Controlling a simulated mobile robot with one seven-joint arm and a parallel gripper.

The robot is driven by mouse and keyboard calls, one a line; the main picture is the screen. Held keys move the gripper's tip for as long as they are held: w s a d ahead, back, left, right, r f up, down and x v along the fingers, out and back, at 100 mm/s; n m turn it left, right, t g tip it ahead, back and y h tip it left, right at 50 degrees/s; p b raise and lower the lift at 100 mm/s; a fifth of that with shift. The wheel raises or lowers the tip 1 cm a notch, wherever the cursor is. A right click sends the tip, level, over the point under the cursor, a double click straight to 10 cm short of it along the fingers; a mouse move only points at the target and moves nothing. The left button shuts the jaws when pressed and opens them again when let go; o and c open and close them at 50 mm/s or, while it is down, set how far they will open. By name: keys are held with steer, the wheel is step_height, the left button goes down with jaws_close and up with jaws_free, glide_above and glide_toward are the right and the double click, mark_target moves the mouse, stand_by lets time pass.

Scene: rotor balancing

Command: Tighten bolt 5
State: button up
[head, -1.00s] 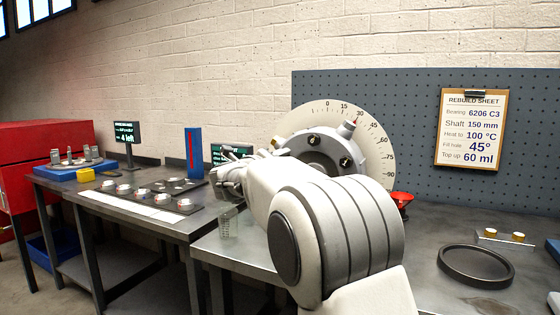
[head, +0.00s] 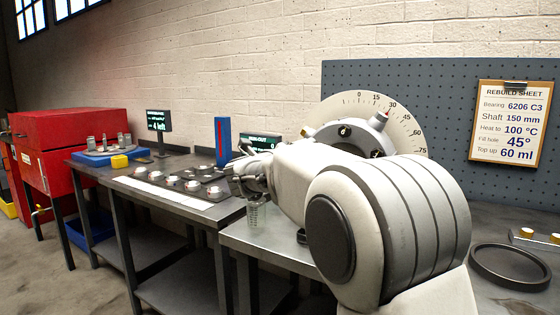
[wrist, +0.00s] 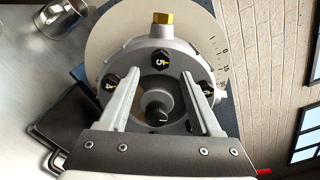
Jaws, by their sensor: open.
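Bolt 5 (wrist: 161,60) is a dark bolt head with a yellow "5" on the round grey housing (wrist: 139,57) in the wrist view. My gripper (wrist: 158,74) is open, its two fingers apart on either side just below bolt 5 in the picture. Nothing is between the fingertips; contact with the housing cannot be told. Bolt 4 (wrist: 112,83) lies by the left finger and another dark bolt (wrist: 203,87) by the right finger. A dark central knob (wrist: 158,114) shows between the fingers. In the head view my arm partly hides the housing (head: 350,135).
A white angle dial (head: 408,133) stands behind the housing. A brass hex plug (wrist: 162,18) sticks out of the housing. A metal cup (wrist: 65,17) and a black tray (wrist: 65,120) lie left in the wrist view.

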steer(key=p+v, duration=0.1)
steer(key=v, duration=1.2)
step_height(320, 180, up, 5)
steer(key=s+n+t+y, duration=0.1)
steer(key=n+t+y, duration=0.3)
steer(key=n+y, duration=0.65)
steer(key=s+a+f+n+g+y, duration=0.1)
steer(key=s+f+n+g+y, duration=0.2)
steer(key=s+n, duration=0.5)
steer(key=s+d+f+n+g+h, duration=0.1)
steer(key=s+d+f+n+g, duration=0.45)
steer(key=s+f, duration=0.5)
steer(key=s+d+f+n+g+h, duration=0.2)
steer(key=s+d+f+n+g, duration=0.25)
steer(key=s+f+n, duration=0.55)
step_height(320, 180, up, 24)
steer(key=s+d+m+p, duration=0.1)
steer(key=s+m+p, duration=0.1)
steer(key=p, duration=2.1)
steer(key=shift+s+f+m, duration=0.2)
steer(key=shift+s+m, duration=0.1)
steer(key=shift+s, duration=0.05)
